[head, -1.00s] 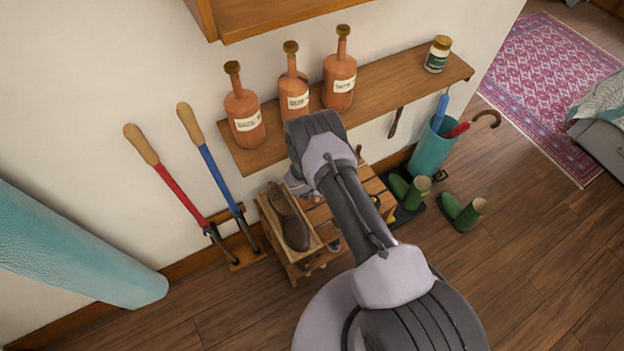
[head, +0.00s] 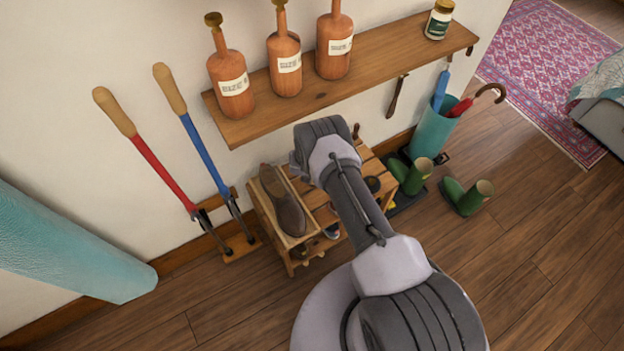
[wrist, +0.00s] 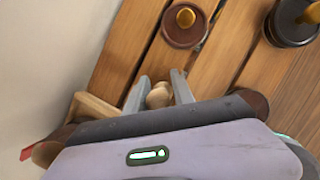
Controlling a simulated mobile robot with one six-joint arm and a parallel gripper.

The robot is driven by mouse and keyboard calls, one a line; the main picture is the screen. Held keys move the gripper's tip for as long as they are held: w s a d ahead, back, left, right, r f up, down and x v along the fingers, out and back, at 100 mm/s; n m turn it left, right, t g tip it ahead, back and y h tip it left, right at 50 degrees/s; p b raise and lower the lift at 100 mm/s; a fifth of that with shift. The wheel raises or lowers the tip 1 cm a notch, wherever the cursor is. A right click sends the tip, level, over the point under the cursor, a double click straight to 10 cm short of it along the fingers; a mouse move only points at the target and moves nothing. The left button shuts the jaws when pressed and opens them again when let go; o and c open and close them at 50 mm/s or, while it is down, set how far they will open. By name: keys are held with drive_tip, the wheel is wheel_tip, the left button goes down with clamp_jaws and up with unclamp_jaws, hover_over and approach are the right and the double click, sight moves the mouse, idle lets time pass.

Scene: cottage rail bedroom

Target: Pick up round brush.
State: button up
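My gripper (wrist: 160,88) is low over the slatted wooden bench, with its two grey fingers apart. A pale rounded wooden knob (wrist: 158,96) shows between the fingers; it may be the handle of the round brush, but what lies below it is hidden by my gripper. I cannot tell whether the fingers touch it. A round dark-brown piece with a brass-coloured knob (wrist: 184,24) stands on the slats beyond the fingertips. In the head view my arm hides the gripper and most of the bench top (head: 367,160).
A dark round container (wrist: 290,24) is at the wrist view's upper right. A brown shoe (head: 284,204) sits in a wooden tray at the bench's left. A shelf (head: 388,58) with bottles overhangs behind. Green boots (head: 466,196) and an umbrella stand (head: 432,132) are right.

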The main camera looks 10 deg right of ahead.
clamp_jaws()
drive_tip(key=shift+r, duration=0.3)
drive_tip(key=r+p, duration=0.2)
drive_tip(key=s+r+p, duration=0.1)
drive_tip(key=shift+d+r+p, duration=0.1)
drive_tip(key=shift+r+p, duration=0.25)
drive_tip(key=shift+p, duration=0.05)
drive_tip(key=s+d+p, duration=0.1)
drive_tip(key=s+p, duration=1)
drive_tip(key=s, duration=0.4)
drive_tip(key=shift+d+r+p, duration=0.25)
drive_tip(key=shift+r+p, duration=0.05)
